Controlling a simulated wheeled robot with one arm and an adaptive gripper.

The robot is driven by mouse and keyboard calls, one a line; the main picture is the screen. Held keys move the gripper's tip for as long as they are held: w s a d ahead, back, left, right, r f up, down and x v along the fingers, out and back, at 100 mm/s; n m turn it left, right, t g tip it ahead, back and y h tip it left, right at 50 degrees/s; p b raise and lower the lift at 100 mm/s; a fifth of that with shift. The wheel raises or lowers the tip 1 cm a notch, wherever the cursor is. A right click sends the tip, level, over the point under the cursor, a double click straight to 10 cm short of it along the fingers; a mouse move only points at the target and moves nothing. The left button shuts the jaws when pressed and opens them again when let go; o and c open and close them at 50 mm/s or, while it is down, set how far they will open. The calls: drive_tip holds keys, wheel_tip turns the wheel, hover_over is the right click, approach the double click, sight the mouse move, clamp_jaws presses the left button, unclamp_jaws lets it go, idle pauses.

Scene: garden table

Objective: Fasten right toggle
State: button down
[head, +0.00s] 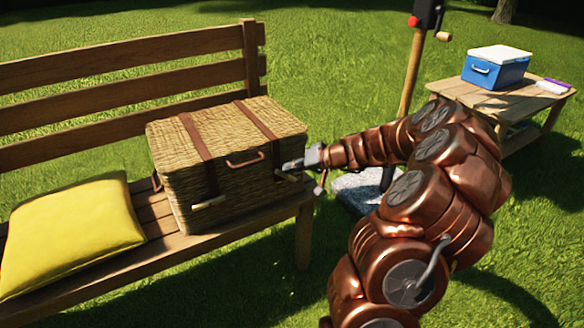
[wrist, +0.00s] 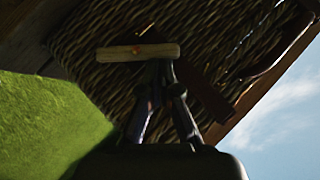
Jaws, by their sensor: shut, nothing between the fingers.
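A wicker hamper (head: 240,190) stands closed on the wooden bench, with two brown leather straps running over its lid and down its front. The left wooden toggle (head: 209,202) lies roughly level at the lower end of the left strap. The right toggle (head: 288,176) is at the hamper's front right, partly hidden by my gripper (head: 284,168). In the wrist view the right toggle (wrist: 138,53) lies across the strap (wrist: 205,92), just beyond my fingertips (wrist: 158,68). My fingers are shut and empty, at or very near the toggle; I cannot tell whether they touch it.
The bench (head: 160,237) holds a yellow cushion (head: 72,235) left of the hamper. A brown handle (head: 245,160) sticks out between the straps. A post (head: 411,75) on a stone base and a side table (head: 520,108) with a blue cooler (head: 495,72) stand to the right.

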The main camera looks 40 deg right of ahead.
drive_tip(key=shift+a+h+b, duration=0.2)
drive_tip(key=shift+h+b, duration=0.1)
drive_tip(key=shift+h, duration=0.1)
drive_tip(key=shift+a+n+g+h+b, duration=0.25)
drive_tip(key=shift+n+g+h+b, duration=0.15)
drive_tip(key=shift+n+h+b, duration=0.15)
